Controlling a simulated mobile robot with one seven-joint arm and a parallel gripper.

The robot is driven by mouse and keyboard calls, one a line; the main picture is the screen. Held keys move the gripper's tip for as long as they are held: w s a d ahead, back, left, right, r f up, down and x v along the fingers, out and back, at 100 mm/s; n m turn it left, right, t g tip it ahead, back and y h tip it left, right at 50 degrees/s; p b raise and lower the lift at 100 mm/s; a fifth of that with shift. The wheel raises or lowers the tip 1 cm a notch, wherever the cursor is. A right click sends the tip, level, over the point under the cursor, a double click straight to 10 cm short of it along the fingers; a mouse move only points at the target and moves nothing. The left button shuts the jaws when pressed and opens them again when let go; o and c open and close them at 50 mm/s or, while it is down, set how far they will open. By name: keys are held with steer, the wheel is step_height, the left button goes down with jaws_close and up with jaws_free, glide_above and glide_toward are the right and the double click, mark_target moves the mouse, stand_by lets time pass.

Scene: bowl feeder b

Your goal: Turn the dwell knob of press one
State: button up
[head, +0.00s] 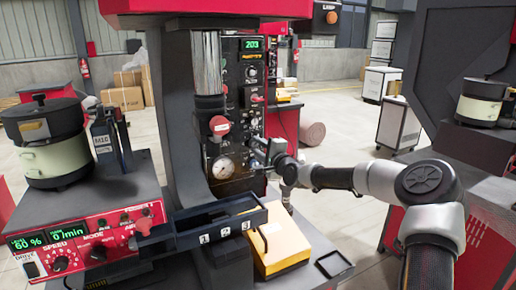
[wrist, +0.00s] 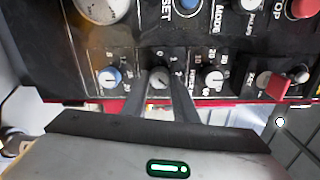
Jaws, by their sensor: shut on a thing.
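The press's dark control panel (head: 252,118) faces me in the middle of the head view, with a green display reading 203. In the wrist view, a row of small knobs runs along the panel's bottom edge. My gripper (wrist: 160,84) is shut on the middle knob (wrist: 158,77), one finger on each side of it. Its name label is hidden or unreadable, so I cannot confirm it is the dwell knob. In the head view my gripper (head: 262,158) is at the panel's lower right, and the held knob is hidden.
A blue-capped knob (wrist: 110,77) is close left of the fingers, a grey-white knob (wrist: 212,78) close right, and a red switch (wrist: 276,86) farther right. A pressure gauge (head: 223,168) is left of my gripper. A yellow box (head: 282,250) and numbered rail (head: 222,232) are below.

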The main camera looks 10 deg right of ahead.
stand_by(0.4)
steer(key=o, duration=1.1)
steer(key=shift+c, duration=0.2)
steer(key=v, duration=1.7)
steer(key=shift+s, duration=0.2)
